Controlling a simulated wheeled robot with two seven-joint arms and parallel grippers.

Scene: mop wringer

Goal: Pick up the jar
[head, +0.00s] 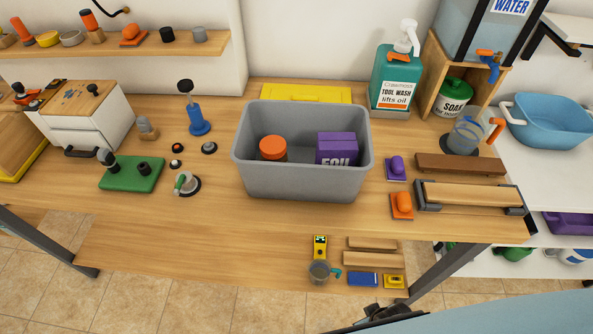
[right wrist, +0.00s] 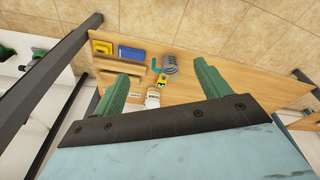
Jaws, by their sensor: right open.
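The jar (head: 273,149) has an orange lid and stands inside a grey bin (head: 300,186) on the workbench; its lower part is mostly hidden by the bin's wall. A purple box (head: 337,148) stands in the bin to the right of the jar, apart from it. My right gripper (right wrist: 161,72) shows in the right wrist view with its two green fingers spread and nothing between them. It is near the front edge of the bench, away from the jar. The jar cannot be made out in that view. My left gripper is not in view.
Orange (head: 402,203) and purple (head: 397,168) items stand right of the bin. A teal soap bottle (head: 395,80) stands behind. The bench left-front is clear.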

